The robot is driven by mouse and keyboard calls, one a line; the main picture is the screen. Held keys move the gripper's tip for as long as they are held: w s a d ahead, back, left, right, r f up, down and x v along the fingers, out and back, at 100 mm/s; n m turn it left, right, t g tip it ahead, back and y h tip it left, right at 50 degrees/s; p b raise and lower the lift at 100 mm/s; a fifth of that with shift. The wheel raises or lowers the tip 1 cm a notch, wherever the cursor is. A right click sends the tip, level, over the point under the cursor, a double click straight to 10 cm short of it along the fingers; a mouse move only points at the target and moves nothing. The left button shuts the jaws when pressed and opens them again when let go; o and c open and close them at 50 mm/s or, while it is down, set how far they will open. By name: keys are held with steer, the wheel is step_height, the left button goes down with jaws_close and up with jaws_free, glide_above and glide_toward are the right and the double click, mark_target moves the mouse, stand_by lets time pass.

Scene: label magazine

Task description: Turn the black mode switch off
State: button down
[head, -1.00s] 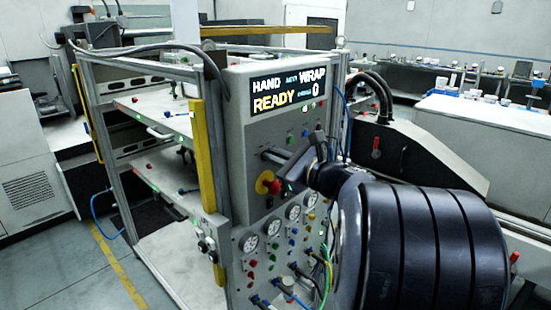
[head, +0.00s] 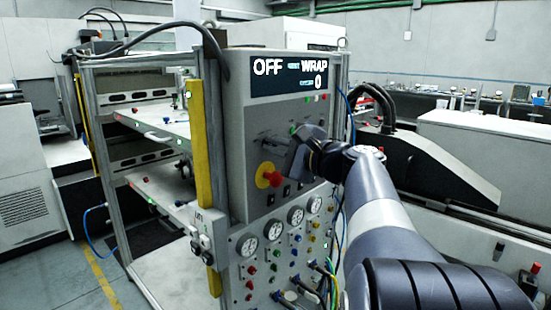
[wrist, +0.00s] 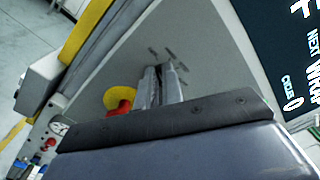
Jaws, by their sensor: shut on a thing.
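The grey control panel (head: 245,120) stands ahead, with a display (head: 290,72) along its top that reads "OFF", "NEXT WRAP" and a cycle count of 0. My gripper (head: 276,143) is at the panel face below the display and just above the red stop button. In the wrist view my gripper (wrist: 162,82) has its two fingers close together against the panel, next to small printed marks. The fingers are shut on the black mode switch, which they almost wholly hide, so its angle cannot be read.
The red stop button on its yellow collar (head: 263,175) sits close under my gripper, and also shows in the wrist view (wrist: 122,98). Gauges (head: 273,229), small knobs and hoses fill the lower panel. A yellow post (head: 202,150) stands left of the panel.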

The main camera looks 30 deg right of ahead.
steer(key=shift+n+b, duration=0.4)
steer(key=c, duration=1.6)
jaws_free()
steer(key=shift+o, duration=0.2)
steer(key=shift+s, duration=0.1)
steer(key=b+v, duration=0.1)
steer(key=v, duration=0.9)
steer(key=shift+s, duration=0.35)
steer(key=shift+d, duration=0.1)
steer(key=p+x, duration=0.1)
steer(key=x, duration=1)
steer(key=shift+s+d+f, duration=0.1)
steer(key=shift+s, duration=0.05)
